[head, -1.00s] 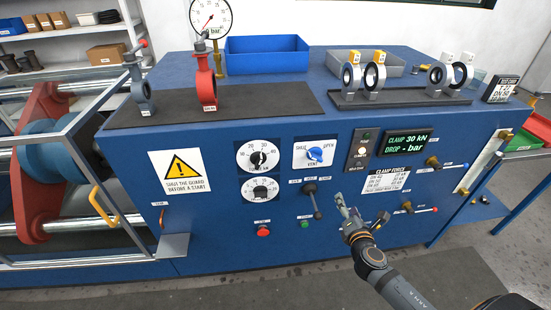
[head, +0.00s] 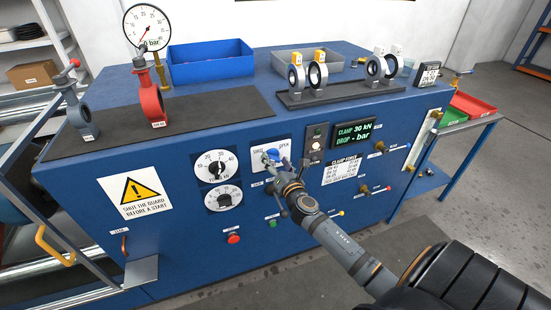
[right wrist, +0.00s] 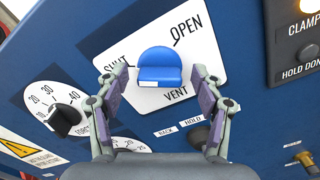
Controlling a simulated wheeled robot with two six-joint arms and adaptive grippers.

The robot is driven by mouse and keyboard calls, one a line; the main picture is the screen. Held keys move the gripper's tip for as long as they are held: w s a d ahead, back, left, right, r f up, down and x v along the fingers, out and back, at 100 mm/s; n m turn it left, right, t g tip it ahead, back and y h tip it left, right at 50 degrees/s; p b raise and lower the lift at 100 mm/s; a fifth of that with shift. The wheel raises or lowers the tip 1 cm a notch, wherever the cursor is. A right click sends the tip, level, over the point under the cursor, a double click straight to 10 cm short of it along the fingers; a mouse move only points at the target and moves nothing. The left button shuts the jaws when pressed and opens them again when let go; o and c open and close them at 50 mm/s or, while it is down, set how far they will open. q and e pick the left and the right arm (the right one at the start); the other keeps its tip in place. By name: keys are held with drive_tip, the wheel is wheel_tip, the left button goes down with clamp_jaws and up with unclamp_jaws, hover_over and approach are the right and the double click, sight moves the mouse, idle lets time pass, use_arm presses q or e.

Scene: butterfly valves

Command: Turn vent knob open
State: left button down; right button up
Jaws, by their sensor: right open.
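The blue vent knob (right wrist: 160,68) sits on a white plate (right wrist: 181,45) marked SHUT, OPEN and VENT. In the right wrist view it lies ahead, between the two fingers, with a white mark at its lower edge. I cannot tell for sure which label it points to. In the head view the knob (head: 273,154) is partly hidden by my right gripper (head: 275,164). My right gripper (right wrist: 159,78) is open, a finger on each side of the knob with a visible gap on both sides. My left gripper is not in view.
Two black-and-white dials (head: 216,167) are left of the vent plate. A red button (head: 233,237) and a green button (head: 272,222) sit below. Valves stand on top of the blue bench.

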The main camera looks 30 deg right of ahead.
drive_tip(key=shift+w, duration=0.3)
drive_tip(key=c, duration=1.1)
drive_tip(key=shift+c, duration=0.3)
